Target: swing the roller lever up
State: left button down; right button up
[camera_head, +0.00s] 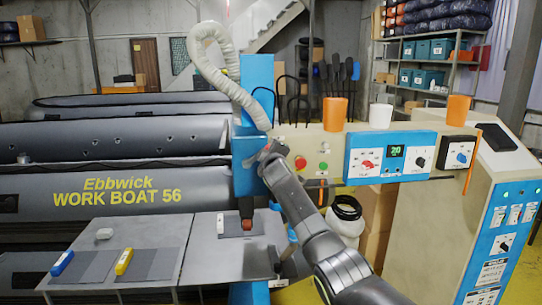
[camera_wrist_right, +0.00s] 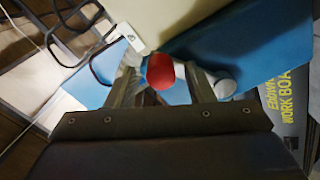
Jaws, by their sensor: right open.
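The welding machine's blue column (camera_head: 247,165) stands in the middle of the head view, with a small red-orange roller (camera_head: 247,224) low at its front, over the grey table. My right arm reaches up from the lower right, and my right gripper (camera_head: 268,153) is against or close to the column's blue housing. In the right wrist view a red knob (camera_wrist_right: 160,71), which looks like the end of the roller lever, sits between my open fingers (camera_wrist_right: 161,82). I cannot tell if either finger touches it. The lever's rod is mostly hidden. My left gripper is out of view.
The grey table (camera_head: 205,262) holds a blue-handled (camera_head: 62,262) and a yellow-handled tool (camera_head: 124,261). A control panel (camera_head: 390,157) with buttons and dials lies right of the column. A ribbed hose (camera_head: 222,70) hangs above. Grey boat tubes (camera_head: 110,190) fill the left.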

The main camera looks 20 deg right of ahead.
jog(key=shift+s, duration=0.15)
jog(key=b+v, duration=0.5)
jog(key=v, duration=1.2)
jog(key=shift+d+f, duration=0.1)
jog(key=shift+f, duration=0.05)
